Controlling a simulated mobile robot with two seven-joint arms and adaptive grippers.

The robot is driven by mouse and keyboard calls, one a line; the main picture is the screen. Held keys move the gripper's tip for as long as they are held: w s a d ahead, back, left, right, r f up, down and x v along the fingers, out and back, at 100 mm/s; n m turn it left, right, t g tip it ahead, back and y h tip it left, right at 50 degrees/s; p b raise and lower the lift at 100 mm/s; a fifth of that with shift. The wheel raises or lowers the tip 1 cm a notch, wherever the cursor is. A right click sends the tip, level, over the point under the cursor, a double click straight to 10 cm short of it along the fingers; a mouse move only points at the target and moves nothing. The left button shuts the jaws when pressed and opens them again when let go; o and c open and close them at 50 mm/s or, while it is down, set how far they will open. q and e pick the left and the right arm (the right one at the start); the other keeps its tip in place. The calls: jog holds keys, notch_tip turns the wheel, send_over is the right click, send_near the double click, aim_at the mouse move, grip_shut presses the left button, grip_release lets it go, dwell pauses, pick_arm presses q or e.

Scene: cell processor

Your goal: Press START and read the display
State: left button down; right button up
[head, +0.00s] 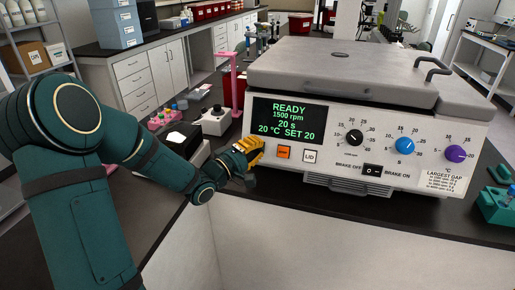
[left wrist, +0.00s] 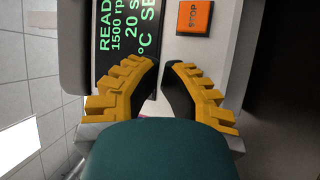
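The centrifuge-like cell processor (head: 385,120) stands on the dark bench with its grey lid down. Its display (head: 288,120) reads READY, 1500 rpm, 20 s, 20 °C SET 20; part of it also shows sideways in the left wrist view (left wrist: 122,32). An orange button (head: 283,153) sits below the display; in the left wrist view it is marked STOP (left wrist: 194,17). A LID button (head: 311,156) is to its right. No START label is visible; my left gripper (head: 256,146) covers the panel left of STOP. Its yellow fingertips (left wrist: 160,64) nearly meet, with nothing between them. Contact with the panel is unclear.
Black, blue and purple knobs (head: 405,145) and a brake switch (head: 372,170) are on the panel's right. A small white device with a black knob (head: 216,121) and a pink stand (head: 232,75) are left of the processor. A green rack (head: 496,205) is at right.

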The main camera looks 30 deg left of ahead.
pick_arm(q)
jog(key=shift+w, duration=0.15)
dwell(0.4)
jog(key=shift+w+a+f, duration=0.1)
jog(key=shift+w, duration=0.15)
jog(key=shift+w+a+f, duration=0.1)
jog(key=shift+w, duration=0.2)
dwell(0.7)
dwell(0.4)
jog(key=shift+s+r+p, duration=0.2)
jog(key=shift+s+p, duration=0.15)
jog(key=shift+s, duration=0.35)
jog(key=shift+s+d, duration=0.1)
jog(key=shift+d, duration=0.1)
jog(key=s, duration=0.1)
jog(key=s+r+p, duration=0.1)
jog(key=s, duration=0.1)
jog(key=s+d, duration=0.1)
jog(key=shift+s+r+p, duration=0.25)
jog(key=shift+r+p, duration=0.05)
jog(key=shift+p, duration=0.05)
dwell(1.1)
